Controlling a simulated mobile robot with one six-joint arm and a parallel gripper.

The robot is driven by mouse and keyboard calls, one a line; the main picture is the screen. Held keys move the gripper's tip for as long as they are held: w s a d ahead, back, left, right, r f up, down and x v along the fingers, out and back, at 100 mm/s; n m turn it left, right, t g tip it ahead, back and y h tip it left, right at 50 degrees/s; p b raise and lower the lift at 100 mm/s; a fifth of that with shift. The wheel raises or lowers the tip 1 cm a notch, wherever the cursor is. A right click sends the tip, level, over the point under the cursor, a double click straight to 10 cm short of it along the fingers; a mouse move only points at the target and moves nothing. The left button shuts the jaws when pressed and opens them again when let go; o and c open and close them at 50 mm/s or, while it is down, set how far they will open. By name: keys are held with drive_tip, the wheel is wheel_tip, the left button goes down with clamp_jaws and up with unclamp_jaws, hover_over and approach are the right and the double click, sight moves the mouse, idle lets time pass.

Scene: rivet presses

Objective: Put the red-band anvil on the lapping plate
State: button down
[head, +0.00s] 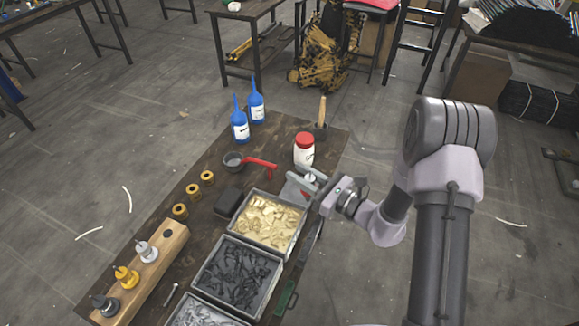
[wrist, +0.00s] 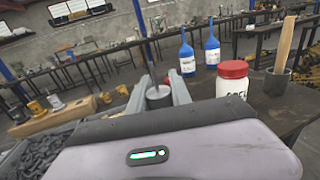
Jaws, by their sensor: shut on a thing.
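In the wrist view, my gripper's two fingers (wrist: 158,90) flank the piece. In the head view, my gripper is over the bench's right side, just in front of the white jar.
A wooden block (head: 150,272) holds black, yellow and silver pieces and has one empty hole. Trays of brass (head: 265,222) and dark parts (head: 238,275) lie in front.

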drive_tip(key=shift+w+a+f+b, duration=0.45)
drive_tip(key=shift+w+f, duration=0.25)
drive_tip(key=shift+w, duration=0.3)
drive_tip(key=shift+w+a+f+b, duration=0.35)
drive_tip(key=shift+w+f, duration=0.3)
drive_tip(key=shift+w, duration=0.4)
drive_tip(key=shift+w+a+f+b, duration=0.35)
drive_tip(key=shift+w+a+f, duration=0.25)
drive_tip(key=shift+w, duration=0.4)
drive_tip(key=shift+d+f, duration=0.1)
drive_tip(key=shift+f, duration=0.05)
drive_tip(key=shift+f, duration=0.2)
drive_tip(key=c, duration=1.2)
unclamp_jaws()
drive_tip(key=shift+r, duration=0.1)
drive_tip(key=shift+o, duration=0.2)
